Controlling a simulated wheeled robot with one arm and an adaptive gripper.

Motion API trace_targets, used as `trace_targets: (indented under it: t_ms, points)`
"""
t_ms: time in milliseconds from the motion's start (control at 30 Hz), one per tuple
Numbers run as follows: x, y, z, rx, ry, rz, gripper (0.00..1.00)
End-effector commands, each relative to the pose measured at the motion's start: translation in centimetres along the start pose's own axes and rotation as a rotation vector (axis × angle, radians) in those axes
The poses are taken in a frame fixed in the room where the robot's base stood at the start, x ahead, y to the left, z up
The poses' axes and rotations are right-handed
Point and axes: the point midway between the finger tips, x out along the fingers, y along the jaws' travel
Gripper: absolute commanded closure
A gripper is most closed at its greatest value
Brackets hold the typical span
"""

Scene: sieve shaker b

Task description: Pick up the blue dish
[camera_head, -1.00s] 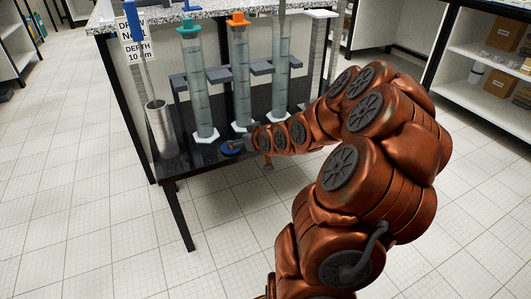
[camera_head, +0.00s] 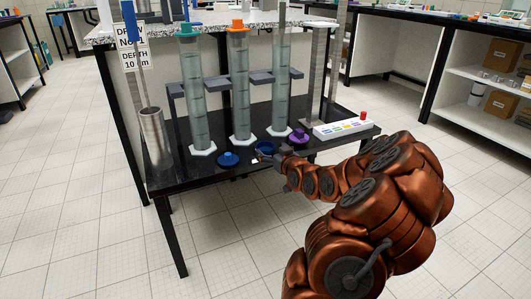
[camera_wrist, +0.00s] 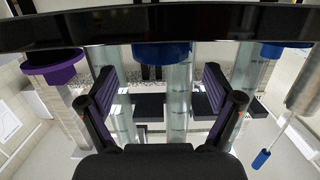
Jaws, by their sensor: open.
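Two blue dishes sit near the front edge of a low black shelf. The left, brighter blue dish (camera_head: 228,159) stands clear of my gripper. The middle, darker blue dish (camera_head: 265,148) is just at the tip of my gripper (camera_head: 268,158), which partly covers it. The wrist view appears upside down. There the middle blue dish (camera_wrist: 162,53) lies centred between and beyond the two spread fingers of my gripper (camera_wrist: 160,82), with nothing between them. The other blue dish (camera_wrist: 285,50) is at the upper right of that view.
A purple dish (camera_head: 299,137) stands right of the middle blue dish, and also shows in the wrist view (camera_wrist: 52,68). Tall cylinders (camera_head: 240,90) stand close behind on the shelf (camera_head: 205,175). A metal tube (camera_head: 155,138) is at left, a white box (camera_head: 342,129) at right.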

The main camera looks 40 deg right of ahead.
Motion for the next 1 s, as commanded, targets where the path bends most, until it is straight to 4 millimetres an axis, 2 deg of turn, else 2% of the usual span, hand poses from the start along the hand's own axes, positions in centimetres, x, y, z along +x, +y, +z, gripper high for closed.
trace_targets:
  t_ms: [167,600,1000]
  points:
    - [0.9,-0.1,0.3,0.000,0.000,-0.002,0.10]
    - [4.8,-0.1,0.4,0.000,-0.001,-0.001,0.10]
    - [5.3,0.0,0.2,0.001,-0.001,0.000,0.11]
